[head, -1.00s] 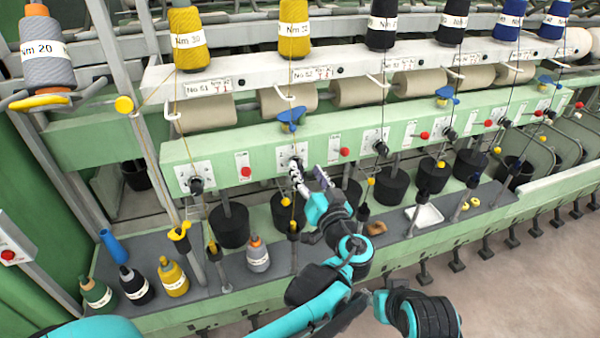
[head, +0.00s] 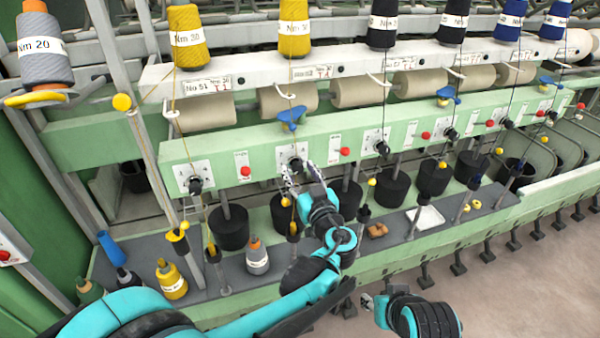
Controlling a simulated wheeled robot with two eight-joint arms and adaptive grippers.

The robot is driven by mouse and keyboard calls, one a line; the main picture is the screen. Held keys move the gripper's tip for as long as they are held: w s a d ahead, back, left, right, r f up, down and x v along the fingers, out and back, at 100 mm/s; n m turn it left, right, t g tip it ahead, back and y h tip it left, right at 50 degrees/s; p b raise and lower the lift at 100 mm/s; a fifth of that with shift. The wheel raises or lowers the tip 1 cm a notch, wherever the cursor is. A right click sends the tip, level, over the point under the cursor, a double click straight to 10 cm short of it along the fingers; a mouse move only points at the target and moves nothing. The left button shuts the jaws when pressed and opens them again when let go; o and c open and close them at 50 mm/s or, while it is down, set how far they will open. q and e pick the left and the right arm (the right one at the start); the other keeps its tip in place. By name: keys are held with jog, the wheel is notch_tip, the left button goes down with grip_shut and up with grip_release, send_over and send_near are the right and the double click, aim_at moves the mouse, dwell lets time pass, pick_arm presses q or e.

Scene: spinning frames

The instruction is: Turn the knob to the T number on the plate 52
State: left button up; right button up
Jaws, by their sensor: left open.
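The plate No 52 (head: 316,72) is on the white rail below the second yellow spool; its red T number is too small to read surely. Below it, on the green beam, a black knob (head: 295,164) sits on a white dial plate (head: 285,158). My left gripper (head: 300,176) is open, with its fingers spread just below the knob and close to it. I cannot tell whether they touch it. The fingers partly cover the dial's lower part. My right gripper (head: 373,302) is low at the front, away from the beam; its fingers are unclear.
Other dials with black knobs (head: 195,185) and red buttons (head: 246,171) line the green beam (head: 220,155). A blue thread guide (head: 292,117) hangs above the knob. Black cans (head: 229,227) and small bobbins (head: 257,256) stand below. The floor at the right front is clear.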

pick_arm(q)
jog(key=shift+c, duration=0.4)
grip_shut()
